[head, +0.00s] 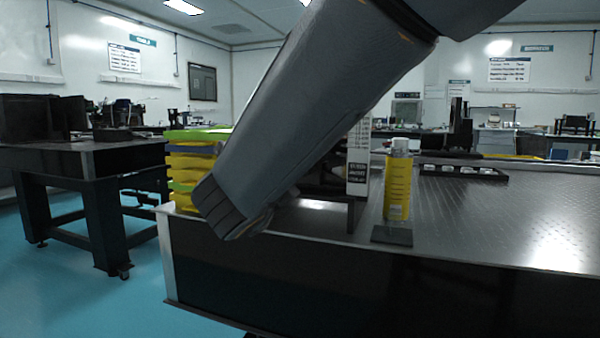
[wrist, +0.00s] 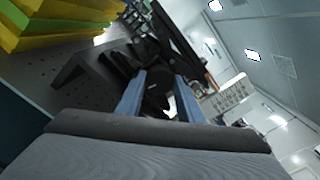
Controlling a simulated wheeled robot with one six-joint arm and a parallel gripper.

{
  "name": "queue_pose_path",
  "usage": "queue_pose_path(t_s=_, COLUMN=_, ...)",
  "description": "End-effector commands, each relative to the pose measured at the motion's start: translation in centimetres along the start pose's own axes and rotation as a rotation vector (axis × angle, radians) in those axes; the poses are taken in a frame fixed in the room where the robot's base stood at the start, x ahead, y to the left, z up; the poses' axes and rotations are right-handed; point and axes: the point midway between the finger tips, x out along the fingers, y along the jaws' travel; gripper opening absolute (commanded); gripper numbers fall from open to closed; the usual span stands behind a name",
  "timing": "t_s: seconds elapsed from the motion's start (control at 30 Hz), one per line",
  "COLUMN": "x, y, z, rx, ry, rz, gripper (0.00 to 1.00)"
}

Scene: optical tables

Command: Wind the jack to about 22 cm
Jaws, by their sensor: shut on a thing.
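The jack is mostly hidden behind my arm in the head view; dark parts of it (head: 326,182) show at the arm's right edge, beside an upright white scale (head: 358,160). In the wrist view the jack's dark frame (wrist: 120,62) rises ahead of my gripper (wrist: 158,98). The blue fingers are shut on the jack's round black knob (wrist: 158,88), which sits between them. My gripper is hidden behind my arm in the head view. The jack's height cannot be read from the scale here.
A stack of yellow and green things (head: 185,150) stands left of the jack on the optical table (head: 500,220). A yellow cylinder (head: 398,188) on a dark base stands to the right. A black tray (head: 462,174) lies behind it. The table's right part is clear.

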Motion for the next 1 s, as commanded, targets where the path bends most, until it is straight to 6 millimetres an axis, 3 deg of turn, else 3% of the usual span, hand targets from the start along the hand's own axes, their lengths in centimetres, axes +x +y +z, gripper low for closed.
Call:
queue_pose_path(t_s=0.3, x=0.0, y=0.0, z=-0.2, rx=-0.001, ry=0.004, rz=0.000, gripper=0.11)
queue_pose_path(t_s=0.33, x=0.0, y=0.0, z=-0.2, rx=-0.001, ry=0.003, rz=0.000, gripper=0.39)
queue_pose_path(t_s=0.43, x=0.0, y=0.0, z=-0.1, rx=-0.001, ry=0.003, rz=0.000, gripper=0.53)
queue_pose_path(t_s=0.77, x=-0.3, y=0.1, z=0.0, rx=-0.001, ry=0.000, rz=0.002, gripper=0.53)
queue_pose_path(t_s=1.0, x=-3.7, y=0.0, z=0.1, rx=0.000, ry=-0.002, rz=0.003, gripper=0.53)
